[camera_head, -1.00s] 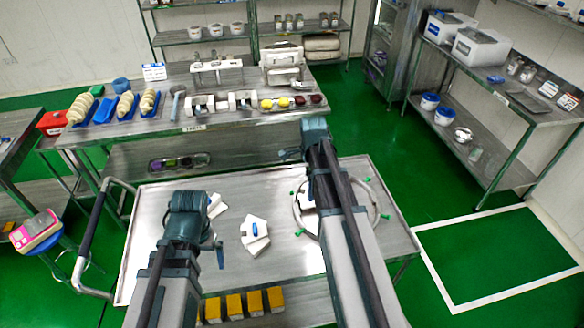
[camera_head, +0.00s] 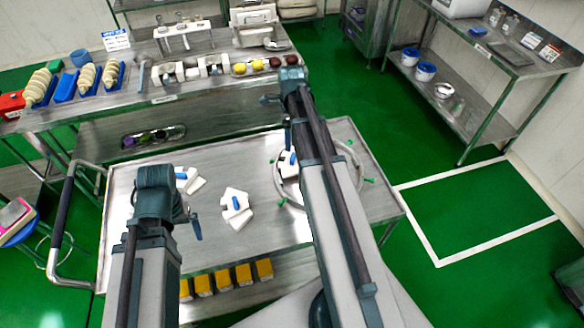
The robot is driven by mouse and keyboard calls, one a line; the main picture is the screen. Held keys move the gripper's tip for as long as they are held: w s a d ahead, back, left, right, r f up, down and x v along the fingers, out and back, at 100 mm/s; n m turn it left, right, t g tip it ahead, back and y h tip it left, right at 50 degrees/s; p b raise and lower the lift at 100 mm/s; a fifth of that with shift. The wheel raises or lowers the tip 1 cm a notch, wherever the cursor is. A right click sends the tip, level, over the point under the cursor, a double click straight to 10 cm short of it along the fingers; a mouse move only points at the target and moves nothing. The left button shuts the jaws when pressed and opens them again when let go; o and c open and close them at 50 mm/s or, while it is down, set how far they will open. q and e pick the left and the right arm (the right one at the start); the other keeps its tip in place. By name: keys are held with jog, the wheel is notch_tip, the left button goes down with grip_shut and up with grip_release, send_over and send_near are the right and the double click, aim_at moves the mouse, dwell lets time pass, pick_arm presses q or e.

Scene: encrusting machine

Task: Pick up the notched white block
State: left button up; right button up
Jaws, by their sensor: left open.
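A white block (camera_head: 234,213) with angled edges and a blue piece on top lies in the middle of the steel cart top (camera_head: 250,170). A second white block (camera_head: 194,184) with blue on it lies to its left, partly behind my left arm. A third white piece (camera_head: 286,167) with blue lies inside the ring at the right, partly hidden by my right arm. I cannot clearly tell which one is notched. My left gripper (camera_head: 190,217) is open and empty, left of the middle block and apart from it. My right gripper (camera_head: 277,106) is seen poorly, and its jaws are unclear.
A metal ring with green knobs (camera_head: 350,198) sits on the cart's right side. Yellow blocks (camera_head: 223,281) stand in a row below the cart's near edge. A steel table (camera_head: 110,120) with trays and fruit stands behind. The cart top around the middle block is clear.

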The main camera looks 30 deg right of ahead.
pick_arm(q)
notch_tip(320, 180, down, 4)
jog(key=b, duration=0.3)
jog(key=shift+f, duration=0.2)
pick_arm(e)
send_over(292, 156)
notch_tip(292, 156, down, 4)
jog(key=shift+a+f, duration=0.15)
pick_arm(q)
notch_tip(292, 156, down, 5)
jog(key=b, duration=0.5)
jog(key=shift+f, duration=0.15)
pick_arm(e)
notch_tip(292, 156, down, 5)
jog(key=shift+f, duration=0.15)
grip_shut()
